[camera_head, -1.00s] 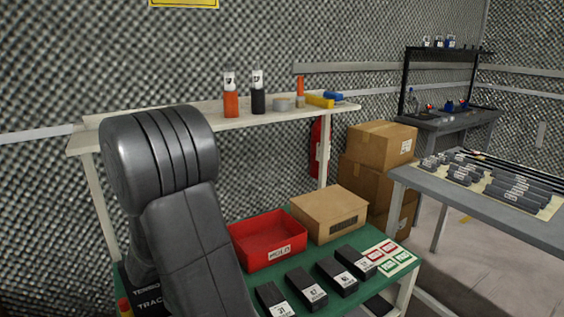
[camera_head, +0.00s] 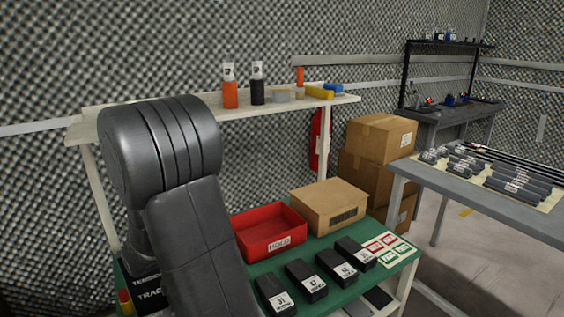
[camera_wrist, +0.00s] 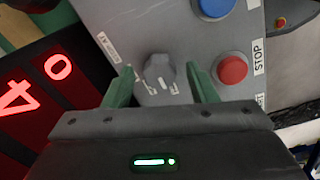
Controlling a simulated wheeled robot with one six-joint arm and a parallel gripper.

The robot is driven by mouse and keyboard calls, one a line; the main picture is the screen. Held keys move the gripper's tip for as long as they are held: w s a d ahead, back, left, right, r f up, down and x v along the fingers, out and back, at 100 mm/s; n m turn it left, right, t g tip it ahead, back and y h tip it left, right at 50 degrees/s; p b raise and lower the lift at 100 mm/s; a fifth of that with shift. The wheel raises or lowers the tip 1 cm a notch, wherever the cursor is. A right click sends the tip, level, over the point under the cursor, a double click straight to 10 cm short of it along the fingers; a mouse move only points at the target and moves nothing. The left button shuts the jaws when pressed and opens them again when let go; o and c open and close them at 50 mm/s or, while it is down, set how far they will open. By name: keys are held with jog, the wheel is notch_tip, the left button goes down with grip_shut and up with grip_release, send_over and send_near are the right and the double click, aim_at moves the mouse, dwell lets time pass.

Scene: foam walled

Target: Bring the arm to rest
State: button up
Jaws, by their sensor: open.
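My arm (camera_head: 185,220) stands folded at the left of the head view, in front of the shelf and the green bench. My gripper (camera_wrist: 160,88) shows only in the wrist view, with two green fingers apart. A grey rotary knob (camera_wrist: 159,71) on a grey control panel (camera_wrist: 140,30) appears between the fingertips. Whether the fingers touch it I cannot tell. The panel also bears a blue button (camera_wrist: 214,6) and a red button (camera_wrist: 232,69) beside the word STOP. The gripper is hidden in the head view.
A red numeric display (camera_wrist: 38,85) is left of the panel. The green bench (camera_head: 325,243) holds a red HOLD bin (camera_head: 268,248), a cardboard box (camera_head: 318,201) and several black blocks (camera_head: 306,282). A grey table (camera_head: 475,193) with dark cylinders stands right, beside stacked cartons (camera_head: 375,140).

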jog(key=m+b, duration=0.1)
jog(key=m, duration=0.4)
jog(key=shift+f, duration=0.1)
jog(key=shift+m+b, duration=0.6)
jog(key=shift+m, duration=1.2)
